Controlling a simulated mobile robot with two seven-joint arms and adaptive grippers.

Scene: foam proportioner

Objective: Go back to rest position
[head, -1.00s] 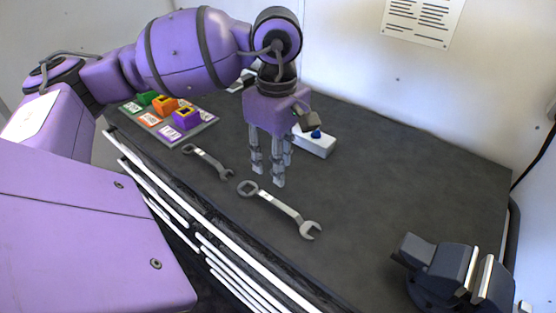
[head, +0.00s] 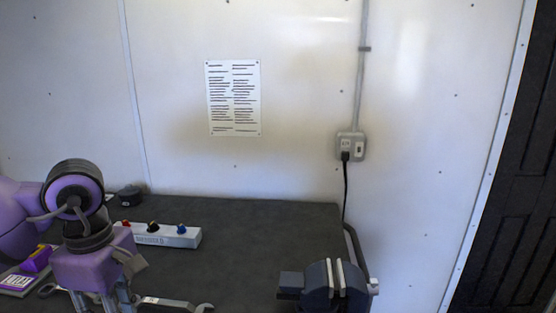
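My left gripper (head: 103,300) is at the lower left of the head view, pointing down over the dark workbench (head: 260,232). Its fingertips are cut off by the bottom edge, so I cannot tell whether it is open or shut. A wrench (head: 172,305) lies on the bench just right of the fingers, partly out of frame. Part of another dark wrench shows left of the gripper (head: 48,289). My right gripper is not in view.
A white box (head: 160,235) with red, black and blue buttons stands behind the gripper. A purple block (head: 37,258) is at the far left. A vise (head: 325,284) sits at the bench's right. A socket (head: 350,146) with a hanging cord is on the wall.

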